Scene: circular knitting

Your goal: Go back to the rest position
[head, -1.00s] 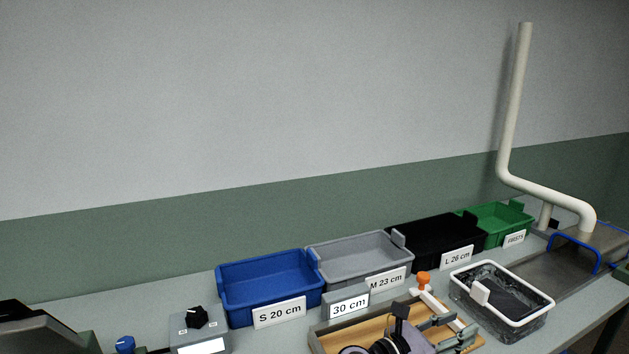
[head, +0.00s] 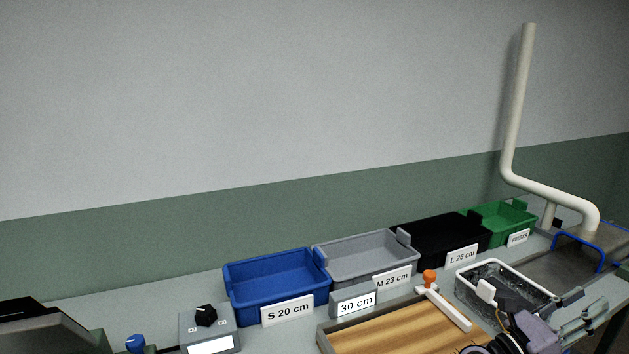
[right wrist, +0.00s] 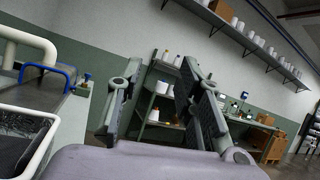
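My right gripper (head: 588,306) is at the lower right of the head view, in front of the white-rimmed clear bin, with its fingers pointing right. In the right wrist view its two fingers (right wrist: 160,85) stand apart with nothing between them, so it is open and empty. My left gripper is not in the head view. The wooden board (head: 405,334) in its grey frame lies at the bottom centre. A white bar with an orange knob (head: 429,277) lies across its right side.
Blue (head: 277,285), grey (head: 365,257), black (head: 440,238) and green (head: 502,215) bins line the back of the bench. The white-rimmed bin (head: 462,290) is close to my right gripper. A bent pale pipe (head: 517,110) rises at right. Shelves (right wrist: 160,100) stand beyond the gripper.

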